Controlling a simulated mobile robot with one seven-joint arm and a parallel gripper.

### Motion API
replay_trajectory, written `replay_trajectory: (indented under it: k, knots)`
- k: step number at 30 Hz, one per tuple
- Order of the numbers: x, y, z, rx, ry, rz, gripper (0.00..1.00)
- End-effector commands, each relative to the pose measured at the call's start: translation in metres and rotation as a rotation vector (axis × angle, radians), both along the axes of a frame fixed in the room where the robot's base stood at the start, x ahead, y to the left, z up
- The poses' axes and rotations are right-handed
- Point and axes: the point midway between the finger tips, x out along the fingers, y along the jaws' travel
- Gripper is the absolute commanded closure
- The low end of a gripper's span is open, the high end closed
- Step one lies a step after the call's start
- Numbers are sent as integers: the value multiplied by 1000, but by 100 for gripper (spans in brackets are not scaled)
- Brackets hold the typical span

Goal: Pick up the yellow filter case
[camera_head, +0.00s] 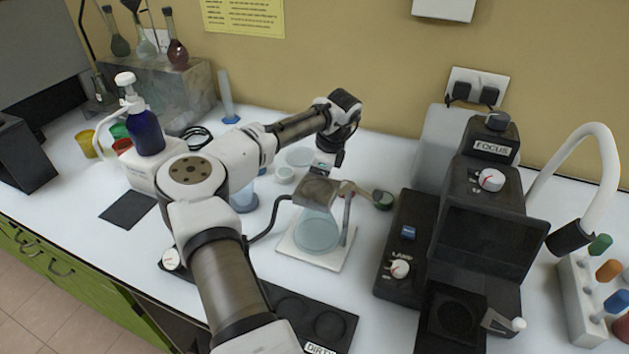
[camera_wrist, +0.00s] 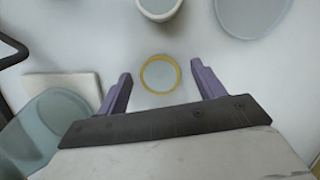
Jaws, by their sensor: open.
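The yellow filter case (camera_wrist: 146,82) shows in the wrist view as a small round yellow rim with a pale, clear-looking centre. It appears to lie on the white counter below my gripper. My gripper (camera_wrist: 160,72) is open, with one purple finger on each side of the case in the picture. A gap shows between the case and both fingers, and nothing is held. How far the fingertips are above the case I cannot tell. In the head view I cannot make out the case; my arm and the equipment there may hide it.
A flask (camera_head: 317,232) stands on a white plate (camera_head: 337,262) close to my gripper. A small white cup (camera_wrist: 160,8) and a glass dish (camera_wrist: 252,15) lie just beyond the case. A black microscope-like instrument (camera_head: 465,230) stands to the right. A yellow container (camera_head: 86,145) stands far left.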

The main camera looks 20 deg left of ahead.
Motion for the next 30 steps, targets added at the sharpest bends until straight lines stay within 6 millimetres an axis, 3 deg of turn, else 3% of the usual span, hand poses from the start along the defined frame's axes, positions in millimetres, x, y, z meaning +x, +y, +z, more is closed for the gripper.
replay_trajectory:
  k: [5, 16, 25, 30]
  knots:
    - [0, 0, 0, 0, 0, 0, 32]
    - [0, 0, 0, 0, 0, 0, 80]
    - [0, 0, 3, 0, -1, 0, 80]
    - [1, 0, 17, 1, -3, 1, 80]
